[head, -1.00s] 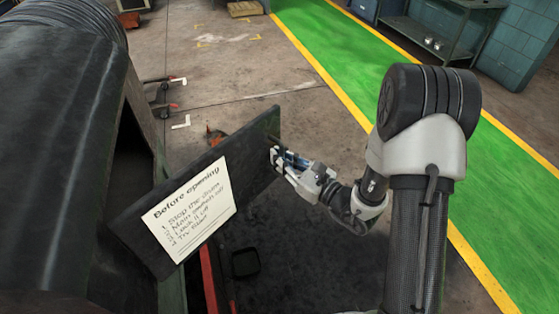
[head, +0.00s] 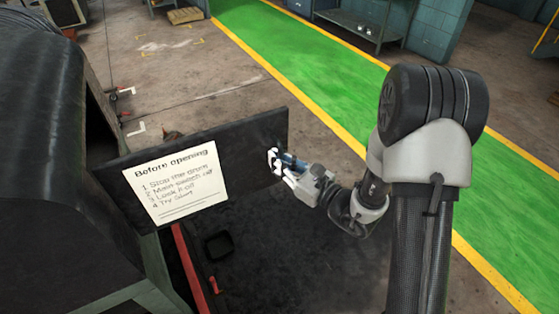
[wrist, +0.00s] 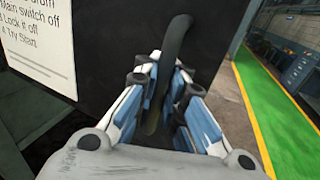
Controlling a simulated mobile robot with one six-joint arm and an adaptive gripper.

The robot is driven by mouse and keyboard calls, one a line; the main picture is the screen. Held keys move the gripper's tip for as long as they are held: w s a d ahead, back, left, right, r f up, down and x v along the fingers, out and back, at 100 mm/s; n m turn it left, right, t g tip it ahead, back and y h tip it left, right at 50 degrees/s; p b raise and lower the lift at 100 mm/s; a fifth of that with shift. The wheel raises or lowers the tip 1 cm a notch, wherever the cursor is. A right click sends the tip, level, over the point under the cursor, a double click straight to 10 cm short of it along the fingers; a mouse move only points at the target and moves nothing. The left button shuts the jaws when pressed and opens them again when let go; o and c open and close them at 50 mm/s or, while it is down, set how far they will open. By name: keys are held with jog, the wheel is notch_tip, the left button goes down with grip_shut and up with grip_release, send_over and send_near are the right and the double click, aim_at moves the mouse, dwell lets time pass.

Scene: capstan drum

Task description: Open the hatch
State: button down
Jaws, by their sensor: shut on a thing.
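The hatch (head: 240,145) is a dark flat panel standing swung out from the dark drum housing (head: 50,150) at the left. A paper notice headed "Before opening" (head: 176,182) is fixed to its face. My gripper (head: 279,161) is at the hatch's right end, away from the housing. In the wrist view, my gripper (wrist: 168,100) is shut around a dark curved handle (wrist: 176,42) on the hatch face (wrist: 110,45). The lower part of the handle is partly hidden between the fingers.
A red bar (head: 188,268) and a small black tray-like thing (head: 218,246) lie below the hatch. A green walkway (head: 290,50) with yellow edges runs behind my arm. A metal bench (head: 362,28) stands at the back. The floor right of the hatch looks clear.

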jog(key=shift+w+d, duration=0.1)
jog(key=shift+d, duration=0.1)
jog(key=c, duration=1.8)
grip_release()
jog(key=shift+d, duration=0.15)
jog(key=shift+o, duration=0.7)
jog(key=v, duration=1.2)
jog(key=shift+a, duration=0.25)
